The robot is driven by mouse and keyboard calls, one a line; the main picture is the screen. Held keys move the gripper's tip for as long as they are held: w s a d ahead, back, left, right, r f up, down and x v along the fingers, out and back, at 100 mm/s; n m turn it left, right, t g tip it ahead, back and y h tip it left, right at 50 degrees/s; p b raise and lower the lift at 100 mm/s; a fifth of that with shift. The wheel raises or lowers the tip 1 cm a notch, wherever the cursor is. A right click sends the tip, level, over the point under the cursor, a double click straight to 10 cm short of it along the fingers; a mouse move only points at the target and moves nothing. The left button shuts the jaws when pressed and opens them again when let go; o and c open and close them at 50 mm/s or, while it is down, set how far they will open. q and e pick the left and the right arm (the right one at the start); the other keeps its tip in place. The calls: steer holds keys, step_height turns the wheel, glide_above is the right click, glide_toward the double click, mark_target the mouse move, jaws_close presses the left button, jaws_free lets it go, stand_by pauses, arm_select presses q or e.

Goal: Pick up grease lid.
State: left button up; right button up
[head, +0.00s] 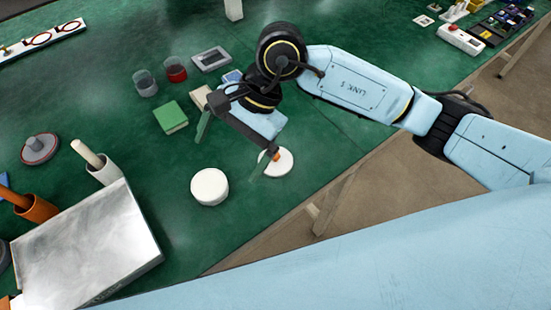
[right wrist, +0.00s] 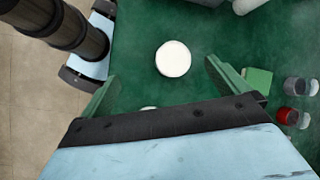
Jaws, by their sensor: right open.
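A flat white round disc with a small orange knob (head: 284,165), which looks like the grease lid, lies on the green table near its front edge. In the right wrist view only a sliver of a pale round thing (right wrist: 148,108) shows above the gripper body; it may be this disc. A white round canister (head: 209,187) stands left of the disc and also shows in the right wrist view (right wrist: 173,59). My right gripper (head: 236,145) is open, with nothing seen between its green fingers (right wrist: 161,88). One finger overlaps the disc's left side in the head view. My left gripper is not seen.
A green block (head: 170,117), a red-filled cup (head: 175,70) and a grey cup (head: 145,83) stand farther back. Table around the white canister is clear.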

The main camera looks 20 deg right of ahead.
steer(key=w+d+f+n+t+h, duration=0.1)
steer(key=w+d+h, duration=0.2)
steer(key=d, duration=0.2)
steer(key=w+d+t+h, duration=0.1)
steer(key=w+d+h, duration=0.15)
steer(key=d, duration=0.25)
glide_above(278, 155)
steer(key=shift+h, duration=0.45)
step_height(278, 155, down, 7)
steer(key=shift+r+b, duration=0.1)
steer(key=shift+b, duration=0.25)
steer(key=shift+w+a+f, duration=0.1)
steer(key=shift+a+f, duration=0.05)
steer(key=shift+f, duration=1.4)
steer(key=shift+w+a+f, duration=0.1)
steer(key=shift+f, duration=1.45)
steer(key=c, duration=1.1)
